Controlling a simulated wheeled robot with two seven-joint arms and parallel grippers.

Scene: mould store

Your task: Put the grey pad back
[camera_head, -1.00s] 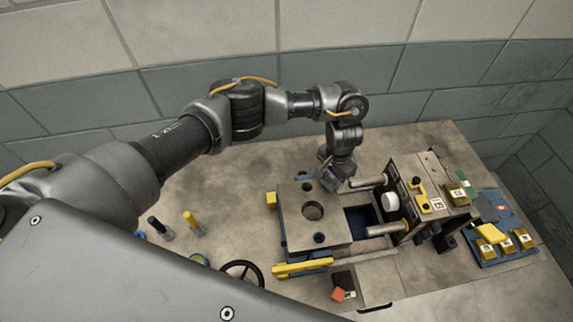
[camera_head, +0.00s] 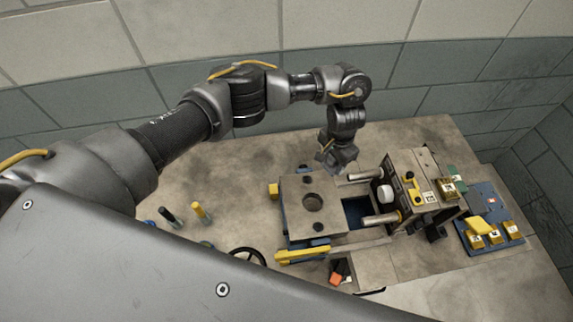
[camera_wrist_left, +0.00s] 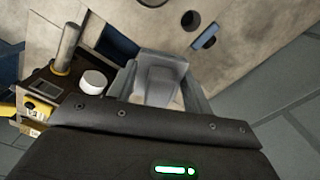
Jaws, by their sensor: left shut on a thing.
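My left gripper (camera_head: 337,163) points down just behind the back right corner of the thick metal plate with a round hole (camera_head: 312,203). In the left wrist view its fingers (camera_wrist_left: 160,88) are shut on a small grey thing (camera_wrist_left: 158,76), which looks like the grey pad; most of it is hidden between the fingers. In the head view the pad cannot be made out. The plate faces a second mould half (camera_head: 408,185) across a gap bridged by guide rods (camera_head: 380,219). A white round part (camera_head: 385,194) sits on that half's inner face. My right gripper is not in view.
A blue board (camera_head: 497,209) with yellow blocks lies at the right. A handwheel (camera_head: 247,258), a yellow bar (camera_head: 302,257) and an orange piece (camera_head: 335,279) are near the front. Upright handles (camera_head: 199,211) stand at left. The back left of the table is clear.

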